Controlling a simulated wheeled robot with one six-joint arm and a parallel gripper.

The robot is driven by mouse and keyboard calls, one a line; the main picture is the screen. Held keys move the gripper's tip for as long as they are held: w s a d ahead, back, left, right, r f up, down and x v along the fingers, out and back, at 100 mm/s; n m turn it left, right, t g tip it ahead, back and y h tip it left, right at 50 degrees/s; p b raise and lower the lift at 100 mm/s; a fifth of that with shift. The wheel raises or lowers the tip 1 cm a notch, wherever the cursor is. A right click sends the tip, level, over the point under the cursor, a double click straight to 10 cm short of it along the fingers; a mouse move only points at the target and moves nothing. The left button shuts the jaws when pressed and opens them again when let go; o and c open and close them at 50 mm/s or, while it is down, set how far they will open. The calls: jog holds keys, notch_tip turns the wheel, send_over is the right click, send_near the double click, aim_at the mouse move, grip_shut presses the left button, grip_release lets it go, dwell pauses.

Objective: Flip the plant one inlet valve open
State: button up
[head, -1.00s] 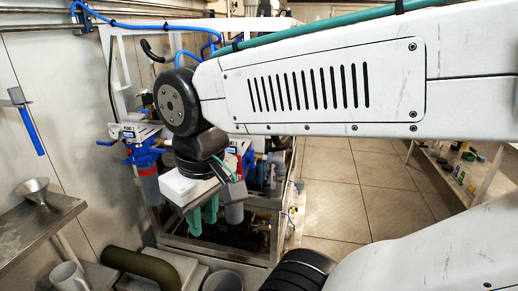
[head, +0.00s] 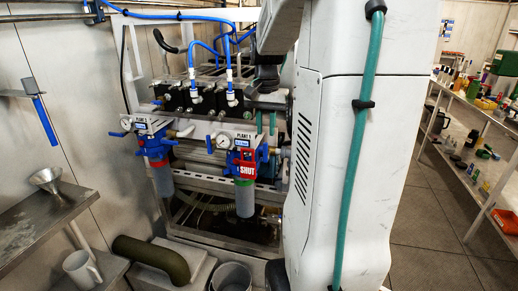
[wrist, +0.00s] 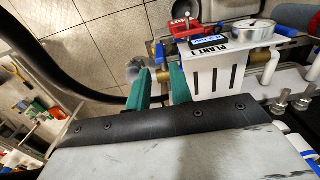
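The plant one unit shows in the head view, with a white "PLANT 1" label, a gauge and a blue housing (head: 221,141). A red piece marked "SHUT" (head: 243,171) is on its front. In the wrist view the "PLANT 1" bracket (wrist: 213,75) is at upper right, with a red piece (wrist: 183,27) at its far side. My gripper (wrist: 161,92) has two green fingers apart with nothing between them. It is beside the bracket, near a brass fitting (wrist: 164,78). In the head view the fingers (head: 266,122) are partly hidden by my arm. I cannot tell whether they touch anything.
A second filter unit (head: 155,150) with blue handles stands to the left. Blue hoses (head: 190,58) run above. A metal shelf (head: 40,222) with a funnel and a mug is at left. Shelves of bottles (head: 480,120) stand at right, beyond open floor.

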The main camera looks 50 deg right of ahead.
aim_at(266, 143)
notch_tip(266, 143, down, 8)
jog(key=shift+a+r, duration=0.1)
jog(key=shift+r, duration=0.15)
grip_shut()
